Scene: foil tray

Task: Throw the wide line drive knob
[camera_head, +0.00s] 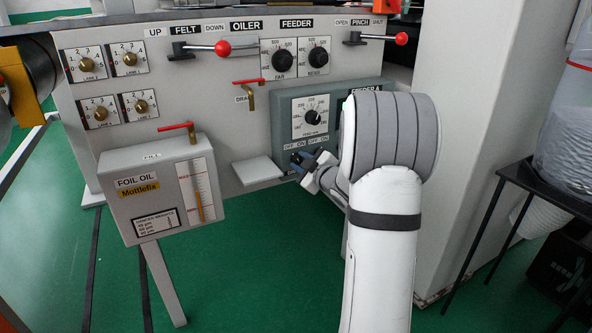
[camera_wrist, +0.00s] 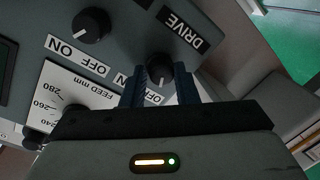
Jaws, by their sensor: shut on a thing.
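A black round drive knob (camera_wrist: 159,66) with a white mark shows in the wrist view, beside a black label reading DRIVE and a white OFF/ON label. My gripper (camera_wrist: 160,80) is shut on this knob, with one blue finger on each side of it. The fingers and gripper body hide part of the knob and of its label. In the head view my gripper (camera_head: 303,160) is at the lower part of the grey-green feeder panel (camera_head: 283,118), below the OFF and ON labels. The knob cannot be made out there.
A second black knob (camera_wrist: 92,24) with its own OFF/ON label is close by. A feed dial (camera_head: 313,117) is above my gripper. A small grey ledge (camera_head: 258,170) and the foil oil box (camera_head: 160,190) are to the left. A white column (camera_head: 480,130) is to the right.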

